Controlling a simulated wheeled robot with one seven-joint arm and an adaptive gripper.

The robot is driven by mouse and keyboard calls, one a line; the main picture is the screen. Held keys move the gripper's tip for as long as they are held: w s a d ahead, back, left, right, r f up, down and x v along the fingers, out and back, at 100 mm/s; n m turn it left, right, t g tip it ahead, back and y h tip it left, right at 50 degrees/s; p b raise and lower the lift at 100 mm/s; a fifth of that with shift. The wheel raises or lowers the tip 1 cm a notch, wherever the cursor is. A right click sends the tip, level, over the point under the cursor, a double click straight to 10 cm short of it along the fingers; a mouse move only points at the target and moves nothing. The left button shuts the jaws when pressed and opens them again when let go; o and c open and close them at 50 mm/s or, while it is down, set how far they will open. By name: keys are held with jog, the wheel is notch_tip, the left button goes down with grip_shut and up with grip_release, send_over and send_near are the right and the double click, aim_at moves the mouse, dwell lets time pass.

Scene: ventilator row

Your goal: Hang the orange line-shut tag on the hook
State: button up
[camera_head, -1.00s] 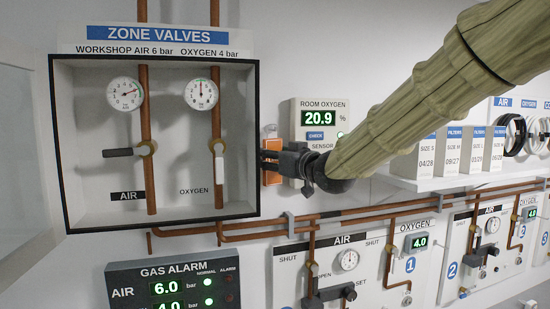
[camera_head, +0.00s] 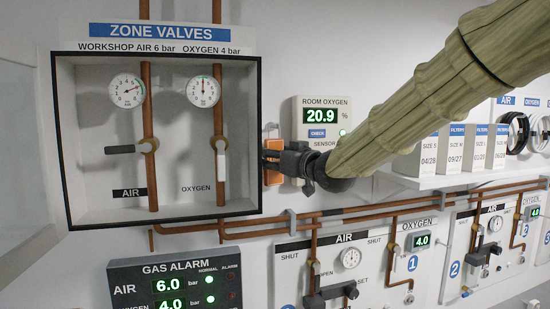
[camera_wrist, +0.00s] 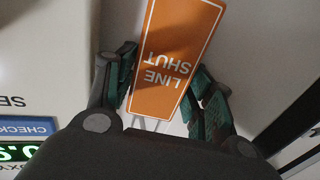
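The orange line-shut tag (camera_head: 273,178) is upright beside the right edge of the zone valve box, left of the room oxygen sensor. In the wrist view the tag (camera_wrist: 176,55) shows its white "LINE SHUT" lettering upside down, between my two fingers. My gripper (camera_head: 272,160) reaches in from the right, its dark fingers across the tag. In the wrist view the gripper (camera_wrist: 163,88) has a finger against each long edge of the tag. A small grey fitting, perhaps the hook (camera_head: 270,129), shows just above the tag. Whether the tag's loop is on it cannot be told.
The room oxygen sensor (camera_head: 322,112) is close on the right. Copper pipes (camera_head: 350,211) run below, above the gas alarm (camera_head: 180,285). A shelf (camera_head: 440,182) with boxes is farther right.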

jog(key=shift+o, duration=1.3)
jog(key=shift+s, duration=0.1)
